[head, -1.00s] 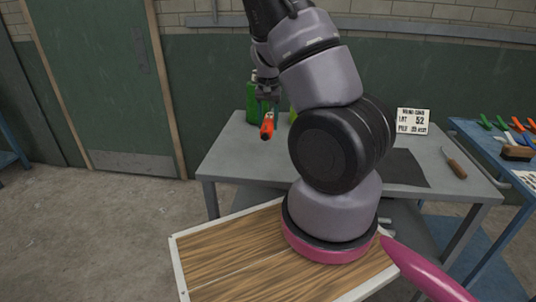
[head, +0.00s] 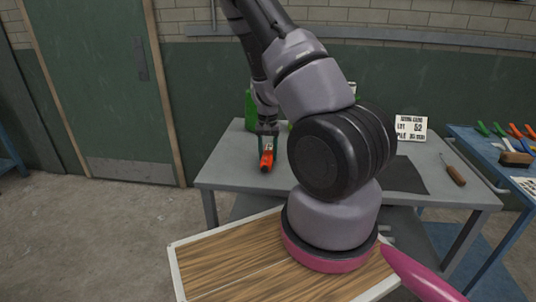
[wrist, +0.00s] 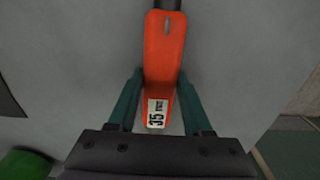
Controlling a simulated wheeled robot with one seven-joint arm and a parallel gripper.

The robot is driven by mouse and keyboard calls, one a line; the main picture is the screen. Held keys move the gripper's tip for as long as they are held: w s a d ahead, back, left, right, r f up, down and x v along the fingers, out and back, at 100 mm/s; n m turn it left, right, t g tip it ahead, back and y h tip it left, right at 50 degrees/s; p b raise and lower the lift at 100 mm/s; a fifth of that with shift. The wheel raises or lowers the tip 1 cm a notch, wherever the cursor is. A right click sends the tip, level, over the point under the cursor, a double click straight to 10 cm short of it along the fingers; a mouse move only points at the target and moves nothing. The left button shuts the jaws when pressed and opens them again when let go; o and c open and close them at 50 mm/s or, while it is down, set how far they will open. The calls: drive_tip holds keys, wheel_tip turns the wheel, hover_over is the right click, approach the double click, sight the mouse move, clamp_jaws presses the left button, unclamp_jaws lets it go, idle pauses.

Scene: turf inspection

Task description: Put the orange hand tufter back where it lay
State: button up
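The orange hand tufter (head: 267,161) is at the left part of the grey table (head: 225,172). My gripper (head: 267,143) is above it, pointing down, with its green fingers shut on the tufter's sides. In the wrist view the tufter (wrist: 162,50) runs up from between the fingertips (wrist: 160,76), with a white label reading 35 near my palm and a dark shaft at the far end. The tufter is at or just above the tabletop; I cannot tell if it touches.
A green container (head: 250,108) stands behind my gripper. A dark mat (head: 407,172), a lot card (head: 411,128) and a wooden-handled tool (head: 455,174) are on the table's right part. A blue bench (head: 478,146) with several tools stands at right. My arm hides the table's middle.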

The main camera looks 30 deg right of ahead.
drive_tip(key=o, duration=0.4)
drive_tip(key=shift+o, duration=0.2)
drive_tip(key=shift+r, duration=0.1)
drive_tip(key=s+a+r+n+t+y, duration=0.1)
drive_tip(key=s+a+r+t+y, duration=0.3)
drive_tip(key=r, duration=1.1)
drive_tip(key=s+a+r+g+h, duration=0.1)
drive_tip(key=s+a+r, duration=0.3)
drive_tip(key=r, duration=1.1)
drive_tip(key=s+a+r+n+t+h, duration=0.1)
drive_tip(key=s+a+r+t, duration=0.3)
drive_tip(key=s+r, duration=0.7)
drive_tip(key=shift+s+a+n, duration=0.3)
drive_tip(key=shift+a, duration=0.35)
